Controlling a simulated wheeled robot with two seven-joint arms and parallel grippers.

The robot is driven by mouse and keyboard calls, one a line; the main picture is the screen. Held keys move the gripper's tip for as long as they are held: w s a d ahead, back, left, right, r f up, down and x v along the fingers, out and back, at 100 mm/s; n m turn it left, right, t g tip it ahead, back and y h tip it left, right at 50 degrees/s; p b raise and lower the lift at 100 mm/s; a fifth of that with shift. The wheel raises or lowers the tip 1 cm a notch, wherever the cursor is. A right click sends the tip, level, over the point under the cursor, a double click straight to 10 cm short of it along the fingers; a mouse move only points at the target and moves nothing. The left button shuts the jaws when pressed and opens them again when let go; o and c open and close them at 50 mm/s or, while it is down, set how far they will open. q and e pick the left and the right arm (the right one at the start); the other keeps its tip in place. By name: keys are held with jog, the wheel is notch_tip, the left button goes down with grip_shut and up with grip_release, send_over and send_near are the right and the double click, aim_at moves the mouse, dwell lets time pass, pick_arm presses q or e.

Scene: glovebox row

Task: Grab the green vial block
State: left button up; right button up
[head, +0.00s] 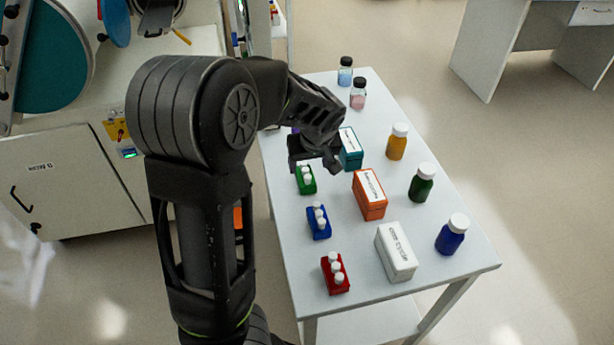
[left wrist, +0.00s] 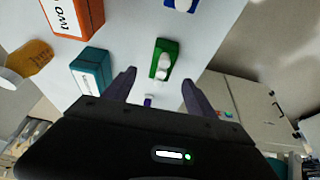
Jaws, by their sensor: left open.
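The green vial block (head: 306,183) stands on the white table near its left edge, with white-capped vials in its top. My left gripper (head: 318,165) is just beyond and above it in the head view, and hides part of what lies behind. In the left wrist view the green block (left wrist: 165,60) shows past the fingertips, between them and nearer the right finger. My left gripper (left wrist: 158,82) is open, with nothing between its fingers. It looks apart from the block. My right gripper is in neither view.
On the table (head: 289,223) stand a blue block (head: 318,222), a red block (head: 335,276), a teal box (head: 351,158), an orange box (head: 369,199) and a white box (head: 396,254). Several bottles, including a dark green one (head: 421,185), line the right side. A cabinet (head: 80,180) stands left.

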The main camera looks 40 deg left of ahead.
aim_at(306, 171)
pick_arm(q)
jog(key=shift+x, duration=1.05)
jog(key=x, duration=0.5)
jog(key=shift+a+p, duration=0.2)
jog(key=shift+p, duration=0.15)
jog(key=shift+s, duration=0.1)
jog(key=shift+c, duration=0.2)
grip_shut()
